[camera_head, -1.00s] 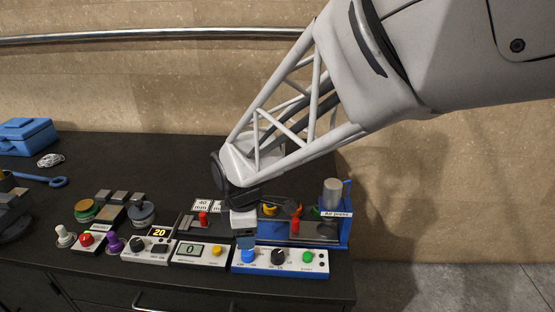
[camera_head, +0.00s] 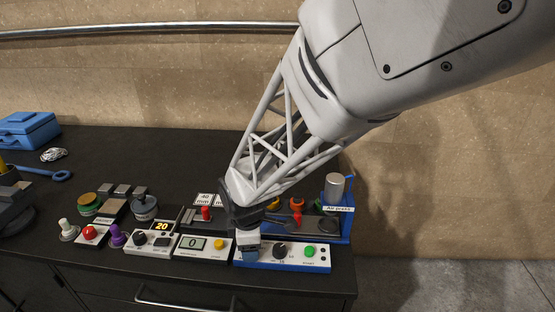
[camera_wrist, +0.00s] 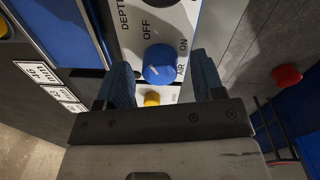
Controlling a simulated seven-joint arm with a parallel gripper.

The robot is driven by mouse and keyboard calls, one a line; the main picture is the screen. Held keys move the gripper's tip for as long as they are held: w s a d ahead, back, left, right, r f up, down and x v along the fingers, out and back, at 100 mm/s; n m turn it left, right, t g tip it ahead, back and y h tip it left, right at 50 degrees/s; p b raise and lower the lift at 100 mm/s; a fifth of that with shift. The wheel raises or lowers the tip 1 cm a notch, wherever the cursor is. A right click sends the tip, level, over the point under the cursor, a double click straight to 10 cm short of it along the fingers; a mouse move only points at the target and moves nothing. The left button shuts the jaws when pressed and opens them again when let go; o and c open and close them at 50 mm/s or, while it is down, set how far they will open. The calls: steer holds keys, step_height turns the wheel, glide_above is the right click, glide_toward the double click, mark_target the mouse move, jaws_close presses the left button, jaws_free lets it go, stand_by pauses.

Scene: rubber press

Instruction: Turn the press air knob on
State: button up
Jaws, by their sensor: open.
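The air knob (camera_wrist: 160,62) is round and blue with a white mark, on a white panel. In the wrist view OFF is printed above it, ON to its right and AIR beside it. My gripper (camera_wrist: 162,82) is open, with one blue-grey finger on each side of the knob; I see gaps and cannot tell of any contact. In the head view my gripper (camera_head: 248,252) is low over the left end of the blue-edged press control panel (camera_head: 302,263) and hides the knob.
The panel also has a black dial (camera_head: 280,250) and a green button (camera_head: 309,251). The air press (camera_head: 336,203) stands behind it. A counter box (camera_head: 204,246) with a yellow button is close on the left. Several other controls and weights stand farther left.

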steer(key=c, duration=0.9)
